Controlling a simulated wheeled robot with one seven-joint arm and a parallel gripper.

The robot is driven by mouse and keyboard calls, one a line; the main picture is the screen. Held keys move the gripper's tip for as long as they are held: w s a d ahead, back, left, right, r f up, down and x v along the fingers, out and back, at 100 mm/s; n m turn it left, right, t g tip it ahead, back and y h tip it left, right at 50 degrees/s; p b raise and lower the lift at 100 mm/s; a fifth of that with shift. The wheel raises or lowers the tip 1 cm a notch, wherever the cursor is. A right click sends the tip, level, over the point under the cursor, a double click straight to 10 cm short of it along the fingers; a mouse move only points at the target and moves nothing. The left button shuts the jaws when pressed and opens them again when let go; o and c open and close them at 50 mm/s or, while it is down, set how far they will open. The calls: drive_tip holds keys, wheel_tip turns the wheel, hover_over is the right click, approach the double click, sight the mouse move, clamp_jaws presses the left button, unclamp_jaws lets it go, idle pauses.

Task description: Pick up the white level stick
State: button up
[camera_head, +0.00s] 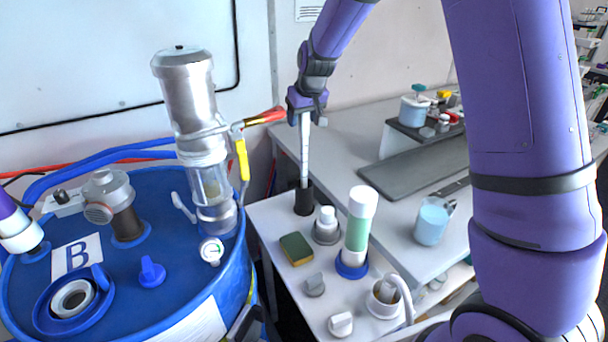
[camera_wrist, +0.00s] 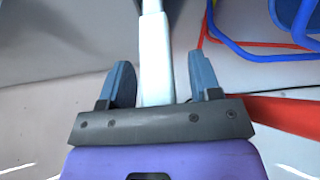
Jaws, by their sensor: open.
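The white level stick (camera_head: 305,150) stands upright in a black holder (camera_head: 304,198) on the small white table. Thin dark marks run across it. My gripper (camera_head: 307,116) is at the stick's top end. In the wrist view the stick (camera_wrist: 155,60) runs between the two blue-grey fingers of my gripper (camera_wrist: 160,82). The fingers are apart, with a visible gap on each side of the stick. The stick's lower end is hidden inside the holder.
A blue drum (camera_head: 205,300) with a metal cylinder (camera_head: 188,95) stands left. A green-and-white tube (camera_head: 358,230), a sponge (camera_head: 296,249) and grey fittings share the small table. A jug (camera_head: 432,222) stands on the grey bench behind. Red and blue hoses run near the drum.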

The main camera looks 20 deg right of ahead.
clamp_jaws()
drive_tip(key=shift+r, duration=0.2)
wheel_tip(320, 180, up, 18)
idle(0.8)
wheel_tip(320, 180, up, 12)
idle(1.3)
drive_tip(key=shift+f, duration=0.15)
